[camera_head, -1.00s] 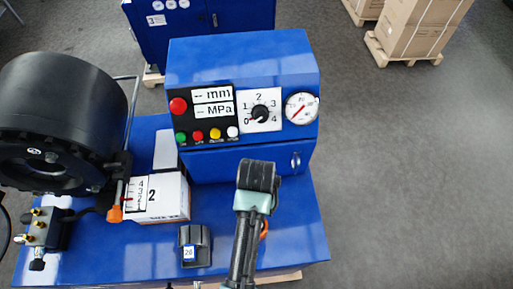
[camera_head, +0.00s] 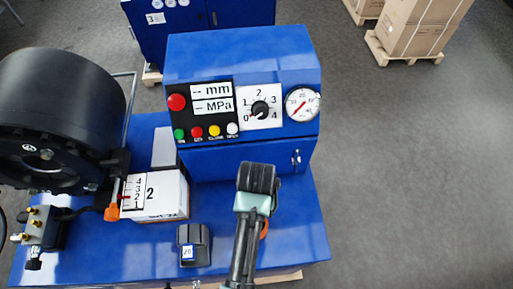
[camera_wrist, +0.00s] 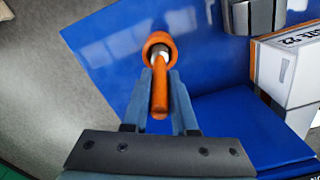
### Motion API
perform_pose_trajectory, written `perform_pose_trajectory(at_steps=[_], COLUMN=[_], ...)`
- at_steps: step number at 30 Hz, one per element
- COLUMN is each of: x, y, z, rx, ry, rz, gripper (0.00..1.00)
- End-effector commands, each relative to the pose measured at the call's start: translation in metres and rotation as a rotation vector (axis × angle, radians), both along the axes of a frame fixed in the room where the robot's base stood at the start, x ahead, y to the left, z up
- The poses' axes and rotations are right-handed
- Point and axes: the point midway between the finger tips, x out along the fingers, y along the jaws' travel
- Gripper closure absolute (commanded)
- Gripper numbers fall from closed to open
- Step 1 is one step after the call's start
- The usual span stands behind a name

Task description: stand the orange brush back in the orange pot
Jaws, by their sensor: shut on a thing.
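The orange brush (camera_wrist: 160,96) is between the two fingers of my gripper (camera_wrist: 160,84) in the wrist view, and the gripper is shut on its handle. Its pale ferrule end points at the orange pot (camera_wrist: 158,40), a round cup on the blue bench top. The ferrule overlaps the pot's opening; how deep it is inside, I cannot tell. In the head view only a sliver of orange (camera_head: 264,231) shows beside my arm, and the fingers are hidden.
A blue control box (camera_head: 240,100) stands behind my arm. A white box (camera_head: 158,195), a dark die block (camera_head: 194,245) and a big black crimper head (camera_head: 60,110) are to the left. The bench's right edge is close to the pot, with open floor beyond.

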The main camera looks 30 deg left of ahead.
Motion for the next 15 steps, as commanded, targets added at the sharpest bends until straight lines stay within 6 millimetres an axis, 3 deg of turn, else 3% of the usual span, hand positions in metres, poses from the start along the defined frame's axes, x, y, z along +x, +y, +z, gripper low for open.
perform_pose_trajectory(at_steps=[15], x=[0.000], y=[0.000], z=[-0.014], rx=[0.000], ry=[-0.001], rz=[0.000], gripper=[1.00])
